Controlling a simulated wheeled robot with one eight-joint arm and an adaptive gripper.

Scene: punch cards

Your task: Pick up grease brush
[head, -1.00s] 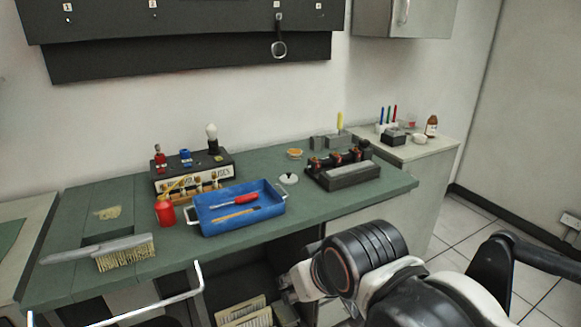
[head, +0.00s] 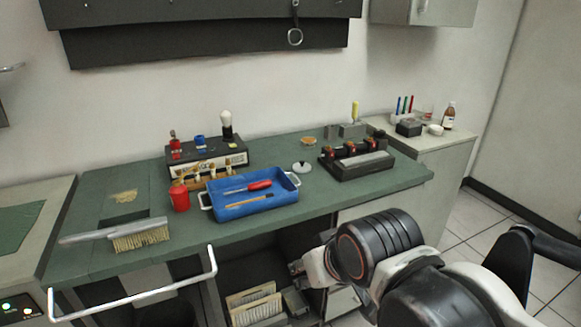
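A slim wooden-handled brush (head: 249,201), which looks like the grease brush, lies in the blue tray (head: 232,212) on the green workbench, in front of a red-handled screwdriver (head: 258,186). A larger brush with pale bristles and a grey handle (head: 140,236) lies on the bench at the left. My arm reaches in from the lower right. My gripper (head: 299,268) shows only as a small part at the arm's end, below the bench front and apart from the tray. Its fingers are not clear.
A red can (head: 179,197) stands left of the tray. A box with several valves (head: 207,158) is behind it, and a white lid (head: 302,167) and dark fixture (head: 357,161) are to the right. A white rail (head: 140,298) sticks out at the lower left, beside an open shelf.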

